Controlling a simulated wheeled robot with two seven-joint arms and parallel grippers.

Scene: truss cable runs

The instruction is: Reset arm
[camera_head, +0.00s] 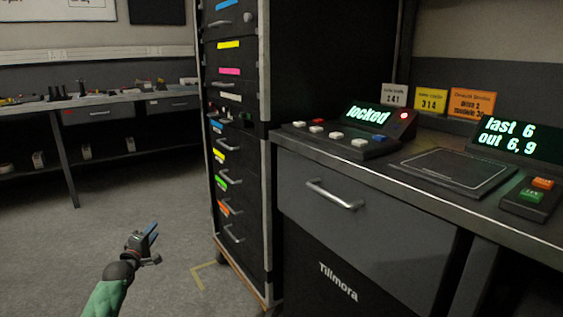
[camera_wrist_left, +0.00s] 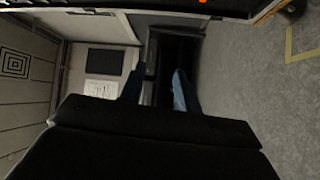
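My left gripper (camera_head: 151,236) is at the lower left of the head view, on a green arm, over the bare floor. It touches nothing there. In the left wrist view its two fingers (camera_wrist_left: 156,88) stand apart with nothing between them, so it is open and empty. My right gripper is in neither view.
A tall dark cabinet (camera_head: 243,135) with colour-labelled drawers stands right of the gripper. A counter (camera_head: 420,188) holds a keypad box (camera_head: 352,135) reading "locked" and a second display (camera_head: 515,139). A workbench (camera_head: 110,98) stands behind at left. Floor (camera_head: 165,195) between is clear.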

